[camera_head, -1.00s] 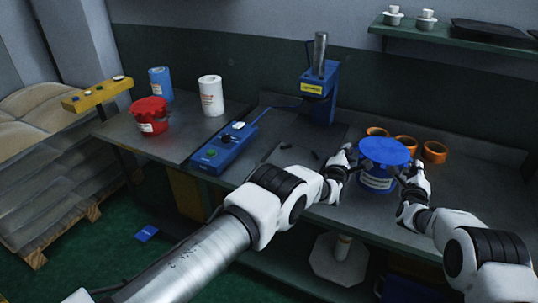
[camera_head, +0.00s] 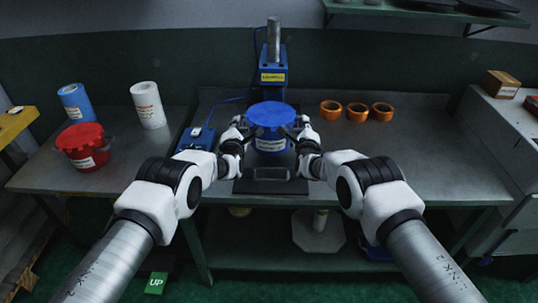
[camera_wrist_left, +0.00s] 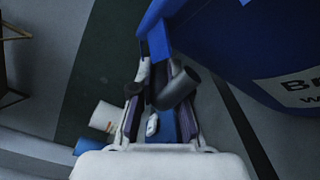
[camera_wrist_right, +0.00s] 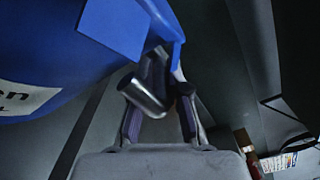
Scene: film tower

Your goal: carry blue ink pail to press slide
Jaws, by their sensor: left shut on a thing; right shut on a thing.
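The blue ink pail (camera_head: 271,128) with a blue lid and white label is upright in the middle of the head view, between my two grippers. My left gripper (camera_head: 243,133) is shut on its left side, and my right gripper (camera_head: 299,133) is shut on its right side. The pail fills the upper right of the left wrist view (camera_wrist_left: 255,45) and the upper left of the right wrist view (camera_wrist_right: 50,50). The press slide (camera_head: 255,186), a dark plate with a front handle, lies below the pail, in front of the blue press (camera_head: 272,75). Whether the pail touches it is unclear.
A red pail (camera_head: 84,150), a white roll (camera_head: 148,106) and a blue roll (camera_head: 74,102) stand on the left bench. A blue control box (camera_head: 197,139) is left of the press. Several orange rings (camera_head: 357,112) sit at the right back; the bench (camera_head: 440,165) is bare further right.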

